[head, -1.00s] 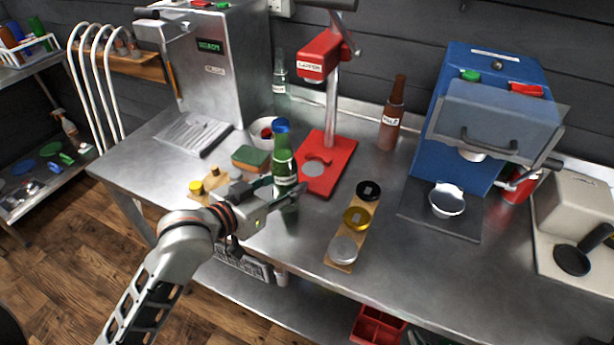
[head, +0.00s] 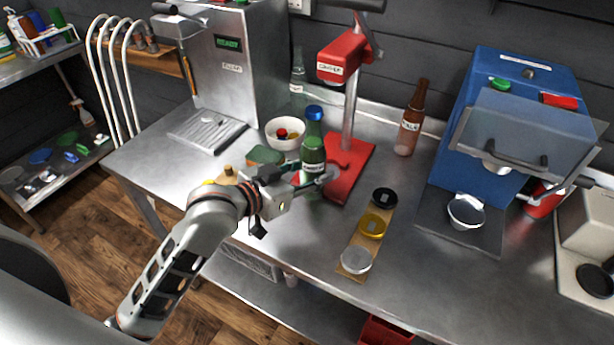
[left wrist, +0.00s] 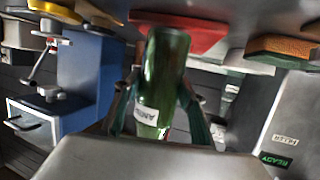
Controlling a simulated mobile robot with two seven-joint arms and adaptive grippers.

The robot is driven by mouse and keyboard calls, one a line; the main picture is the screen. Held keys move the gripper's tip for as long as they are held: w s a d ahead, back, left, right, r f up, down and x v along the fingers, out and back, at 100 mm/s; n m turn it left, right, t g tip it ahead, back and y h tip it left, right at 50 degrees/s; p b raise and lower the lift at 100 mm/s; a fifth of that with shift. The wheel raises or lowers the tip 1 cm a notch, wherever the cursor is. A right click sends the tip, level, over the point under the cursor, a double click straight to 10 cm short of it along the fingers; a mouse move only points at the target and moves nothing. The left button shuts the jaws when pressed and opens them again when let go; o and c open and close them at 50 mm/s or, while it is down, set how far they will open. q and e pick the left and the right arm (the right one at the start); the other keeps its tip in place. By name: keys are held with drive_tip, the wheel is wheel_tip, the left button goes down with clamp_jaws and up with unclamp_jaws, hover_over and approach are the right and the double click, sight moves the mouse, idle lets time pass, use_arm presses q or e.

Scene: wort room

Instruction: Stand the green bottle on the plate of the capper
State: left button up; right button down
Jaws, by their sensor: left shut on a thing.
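The green bottle (head: 313,155) has a blue top and a white label and is upright. My left gripper (head: 312,180) is shut on its lower body. In the left wrist view, which is upside down, the bottle (left wrist: 165,75) is between the two fingers (left wrist: 160,112). The red capper (head: 342,62) stands behind it. Its red plate (head: 352,172) is right of and behind the bottle, which hides the plate's left part. I cannot tell whether the bottle's bottom touches anything. My right gripper is not in view.
A brown bottle (head: 411,120) stands right of the capper. A white bowl (head: 285,142), a sponge (head: 265,155) and a clear bottle (head: 298,80) are to the left. A wooden strip with discs (head: 373,225) lies in front. The blue machine (head: 520,110) is at right.

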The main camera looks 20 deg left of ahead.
use_arm(q)
drive_tip(key=shift+w+d, duration=0.3)
drive_tip(key=shift+w, duration=1.2)
drive_tip(key=shift+w+d, duration=0.3)
drive_tip(key=shift+w, duration=1.2)
drive_tip(key=shift+w+d, duration=0.3)
drive_tip(key=shift+w, duration=1.2)
drive_tip(key=shift+f, duration=0.1)
drive_tip(key=shift+s+f, duration=0.1)
drive_tip(key=shift+f, duration=0.3)
